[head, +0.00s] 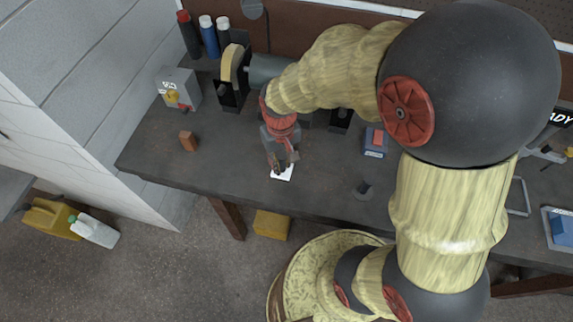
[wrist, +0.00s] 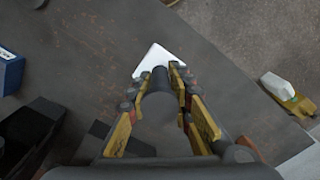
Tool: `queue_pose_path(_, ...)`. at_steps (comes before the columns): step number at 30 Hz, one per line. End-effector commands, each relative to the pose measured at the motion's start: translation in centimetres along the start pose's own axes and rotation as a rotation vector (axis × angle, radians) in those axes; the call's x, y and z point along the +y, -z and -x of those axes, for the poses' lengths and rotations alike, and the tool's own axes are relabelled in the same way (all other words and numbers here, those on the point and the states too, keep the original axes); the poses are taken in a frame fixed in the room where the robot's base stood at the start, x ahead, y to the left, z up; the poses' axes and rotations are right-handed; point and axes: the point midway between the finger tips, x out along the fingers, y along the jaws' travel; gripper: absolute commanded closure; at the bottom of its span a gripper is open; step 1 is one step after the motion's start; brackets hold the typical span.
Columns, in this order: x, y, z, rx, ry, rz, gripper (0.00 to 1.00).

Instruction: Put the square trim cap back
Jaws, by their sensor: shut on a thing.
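The square trim cap (head: 283,174) shows as a white, flat, square-cornered piece at the tips of my gripper (head: 282,162), over the front part of the bench. In the wrist view my gripper (wrist: 160,76) is shut on it, and one white corner of the cap (wrist: 157,57) sticks out past the fingertips. A dark round post shows between the fingers; I cannot tell whether it belongs to the cap. The rest of the cap is hidden by the fingers. I cannot tell whether the cap touches the bench.
A small dark post (head: 363,189) stands on the bench to the right. A brown block (head: 188,140) and a grey switch box (head: 179,90) are at left, a bench grinder (head: 233,80) behind, and a blue-and-red box (head: 375,141) at right. The bench (head: 225,165) is clear left of the gripper.

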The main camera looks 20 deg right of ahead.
Motion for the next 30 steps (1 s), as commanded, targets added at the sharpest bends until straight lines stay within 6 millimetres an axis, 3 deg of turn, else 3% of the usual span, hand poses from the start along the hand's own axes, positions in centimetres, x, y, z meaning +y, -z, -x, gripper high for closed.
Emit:
queue_pose_path(1, 0.5, 0.4, -1.4, -0.007, 0.000, -0.003, 1.00)
queue_pose_path(4, 1.4, 1.4, -3.0, -0.006, 0.000, -0.002, 1.00)
queue_pose_path(16, 3.0, 3.2, -5.7, -0.003, 0.000, -0.001, 1.00)
queue_pose_path(21, 3.0, 3.2, -8.3, -0.004, 0.000, 0.001, 1.00)
queue_pose_path(30, 3.0, 3.3, -8.7, -0.002, 0.000, 0.001, 1.00)
